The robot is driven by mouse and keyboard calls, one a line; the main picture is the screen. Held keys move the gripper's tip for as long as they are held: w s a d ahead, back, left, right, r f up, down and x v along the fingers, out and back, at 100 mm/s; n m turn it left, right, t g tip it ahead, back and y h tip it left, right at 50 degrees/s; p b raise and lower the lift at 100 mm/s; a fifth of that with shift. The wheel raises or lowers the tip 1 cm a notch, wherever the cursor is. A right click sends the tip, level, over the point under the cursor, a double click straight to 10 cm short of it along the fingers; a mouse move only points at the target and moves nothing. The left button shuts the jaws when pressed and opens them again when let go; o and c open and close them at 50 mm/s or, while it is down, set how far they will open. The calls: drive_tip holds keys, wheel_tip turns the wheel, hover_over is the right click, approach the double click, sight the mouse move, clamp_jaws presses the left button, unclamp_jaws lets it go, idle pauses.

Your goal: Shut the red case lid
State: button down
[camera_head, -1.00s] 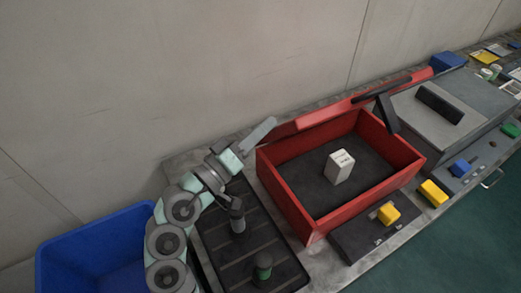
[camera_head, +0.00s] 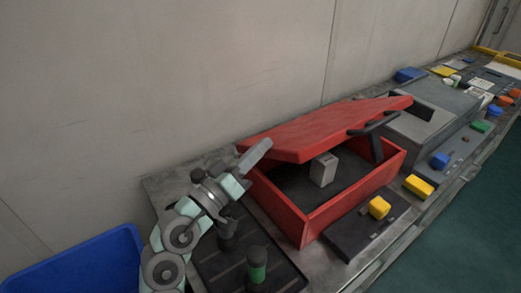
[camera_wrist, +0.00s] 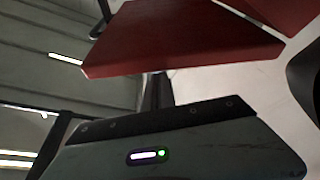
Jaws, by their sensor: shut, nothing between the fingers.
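The red case (camera_head: 309,223) stands on the bench with its red lid (camera_head: 330,128) hinged along the wall side. The lid is tilted partway down over the case, and its front edge is raised clear of the rim. A black handle (camera_head: 373,124) is on the lid's front edge. A white block (camera_head: 323,170) stands inside the case, partly under the lid. My gripper (camera_head: 256,154) is shut and empty at the lid's left end; whether it touches the lid is hard to tell. In the wrist view the red lid (camera_wrist: 180,40) fills the upper middle, beyond my gripper.
A black panel with a yellow knob (camera_head: 379,207) sits in front. A grey box (camera_head: 440,118) stands right.

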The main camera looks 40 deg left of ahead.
drive_tip(key=p+v, duration=0.1)
drive_tip(key=v, duration=1)
drive_tip(key=shift+w, duration=0.1)
